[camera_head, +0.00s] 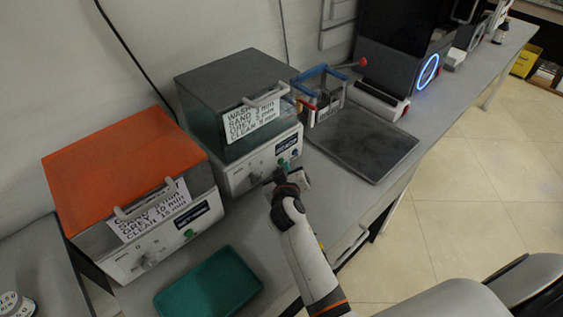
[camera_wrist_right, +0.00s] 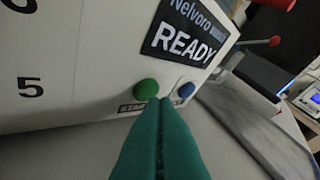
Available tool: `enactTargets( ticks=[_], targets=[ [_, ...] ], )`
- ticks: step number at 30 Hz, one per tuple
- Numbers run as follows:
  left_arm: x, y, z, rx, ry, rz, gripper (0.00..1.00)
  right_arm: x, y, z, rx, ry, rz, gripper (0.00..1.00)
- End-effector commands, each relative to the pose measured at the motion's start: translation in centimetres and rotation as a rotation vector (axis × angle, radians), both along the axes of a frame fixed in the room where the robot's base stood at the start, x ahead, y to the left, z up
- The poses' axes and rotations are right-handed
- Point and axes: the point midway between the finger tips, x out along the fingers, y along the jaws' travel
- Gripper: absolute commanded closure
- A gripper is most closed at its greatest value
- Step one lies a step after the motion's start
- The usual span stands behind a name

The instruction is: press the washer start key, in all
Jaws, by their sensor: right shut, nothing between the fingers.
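The washer (camera_head: 240,95) is a box with a dark grey lid and a white front panel, marked with a wash-times sign. In the right wrist view its display (camera_wrist_right: 188,35) reads READY. A round green key (camera_wrist_right: 147,89) is below it, above a partly hidden label that begins with START. A blue key (camera_wrist_right: 187,90) is to its right. My right gripper (camera_head: 283,168) is at the washer's front panel, shut and empty. Its green fingertips (camera_wrist_right: 165,101) point at the panel, just right of and below the green key. I cannot tell whether they touch it. My left gripper is out of view.
An orange-lidded box (camera_head: 120,165) stands left of the washer, with a teal tray (camera_head: 208,284) in front. A dark tray (camera_head: 363,140) lies to the right. A blue-rimmed basket (camera_head: 320,92) and a black machine with a blue light ring (camera_head: 428,72) stand behind.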

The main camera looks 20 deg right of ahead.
Motion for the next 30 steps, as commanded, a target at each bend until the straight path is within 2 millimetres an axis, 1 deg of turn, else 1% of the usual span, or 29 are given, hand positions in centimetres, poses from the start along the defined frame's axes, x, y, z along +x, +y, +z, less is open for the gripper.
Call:
enactTargets(
  ticks=[13, 30],
  targets=[
    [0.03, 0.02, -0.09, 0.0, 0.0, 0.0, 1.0, 0.15, 0.05, -0.03, -0.001, 0.0, 0.0, 1.0],
    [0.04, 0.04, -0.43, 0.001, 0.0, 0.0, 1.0, 0.8, 0.26, 0.01, -0.001, 0.0, -0.001, 1.0]
  ],
)
